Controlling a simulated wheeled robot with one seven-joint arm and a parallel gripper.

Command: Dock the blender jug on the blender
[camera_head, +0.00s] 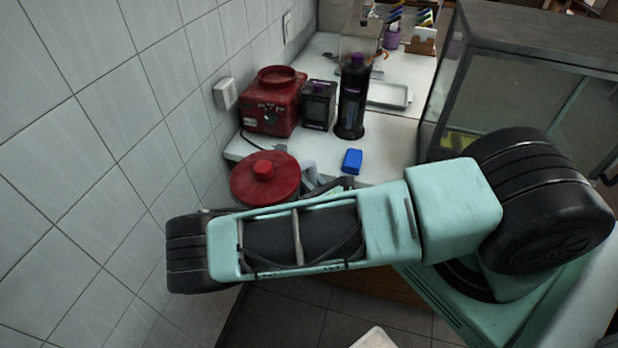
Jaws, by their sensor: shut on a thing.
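The red blender base (270,103) stands on the white counter against the tiled wall, with a round socket on top and a dial on its front. The blender jug (264,178) shows mainly as its round red lid with a small cap, in front of the base and apart from it in the picture. My arm hides the jug's lower body. My gripper (316,183) is at the jug's right side, beside its pale handle, and is shut on the jug. My arm hides most of the gripper, so the exact hold is not clear.
A small black container (319,105) and a tall black dispenser bottle (353,98) stand right of the base. A blue block (352,161) lies near the counter's front edge. A pale tray (389,95) lies farther back. A glass display case (520,90) bounds the right.

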